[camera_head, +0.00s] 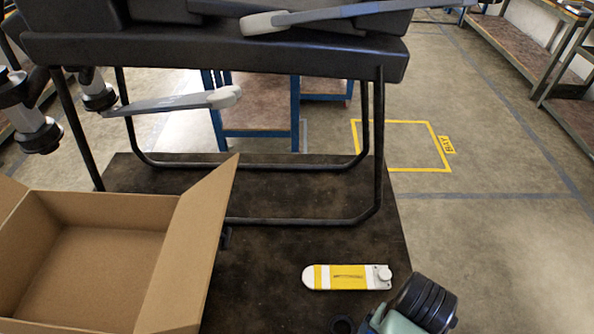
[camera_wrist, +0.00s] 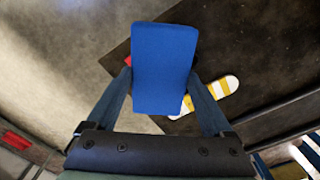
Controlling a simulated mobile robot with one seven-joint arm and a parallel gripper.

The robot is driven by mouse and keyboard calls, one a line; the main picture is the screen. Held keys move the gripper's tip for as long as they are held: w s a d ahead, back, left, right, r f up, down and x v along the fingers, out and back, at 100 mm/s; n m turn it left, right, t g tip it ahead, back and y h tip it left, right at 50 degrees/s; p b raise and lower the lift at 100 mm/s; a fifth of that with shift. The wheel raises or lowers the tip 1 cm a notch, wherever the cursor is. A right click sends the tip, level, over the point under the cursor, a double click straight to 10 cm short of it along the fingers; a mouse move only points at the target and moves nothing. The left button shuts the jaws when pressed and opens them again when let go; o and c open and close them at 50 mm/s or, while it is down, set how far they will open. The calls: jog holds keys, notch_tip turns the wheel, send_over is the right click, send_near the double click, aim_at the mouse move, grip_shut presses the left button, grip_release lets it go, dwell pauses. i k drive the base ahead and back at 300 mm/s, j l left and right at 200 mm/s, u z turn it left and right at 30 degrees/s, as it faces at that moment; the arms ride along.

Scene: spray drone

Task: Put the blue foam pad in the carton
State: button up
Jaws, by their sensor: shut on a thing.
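The blue foam pad (camera_wrist: 164,68) is held between the two fingers of my gripper (camera_wrist: 160,80) in the wrist view. The fingers are shut on its sides, and the pad extends beyond their tips. The pad does not show in the head view. The open brown carton (camera_head: 110,209) stands at the left of the dark table in the head view, with its flaps spread. The visible part of its inside is empty. The carton does not show clearly in the wrist view.
A large dark drone (camera_head: 215,50) stands on thin black skid legs behind and beside the carton, its arms spread above. A yellow-and-white striped piece (camera_head: 348,277) lies on the dark table (camera_head: 290,245). The tabletop between carton and striped piece is mostly clear.

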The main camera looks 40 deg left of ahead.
aim_at(105, 281)
jog(key=k+j+z, duration=0.3)
jog(key=z, duration=0.15)
jog(key=k+j+z, duration=0.1)
jog(key=k+z, duration=0.3)
jog(key=k+u, duration=0.25)
jog(key=u, duration=0.2)
jog(key=k+j+u, duration=0.1)
jog(key=u, duration=0.35)
jog(key=k+j+u, duration=0.25)
jog(key=u, duration=0.2)
jog(key=k, duration=0.05)
